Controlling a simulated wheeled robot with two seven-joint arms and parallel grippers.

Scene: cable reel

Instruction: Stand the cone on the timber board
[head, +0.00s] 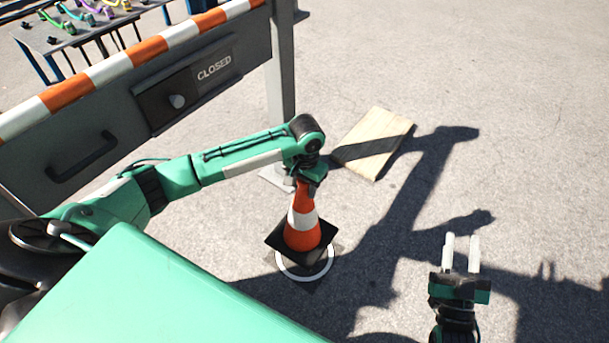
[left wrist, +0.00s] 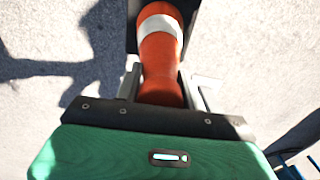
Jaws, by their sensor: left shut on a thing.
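The orange cone (head: 302,230) with a white band and black square base is in the head view, below my left gripper (head: 309,181). That gripper is shut on the cone's top. The left wrist view shows the cone (left wrist: 160,62) between the two fingers. The cone is roughly upright, and its base overlaps a white ring on the ground; the base seems slightly raised. The timber board (head: 388,127) lies flat on the ground, up and right of the cone, with a dark shadow band across it. My right gripper (head: 461,240) is open and empty at lower right.
A white ring (head: 305,279) is marked on the ground under the cone. A grey barrier (head: 100,115) with an orange-and-white striped top and a "CLOSED" sign (head: 214,68) stands at left, its post (head: 280,75) near the board. The ground between cone and board looks clear.

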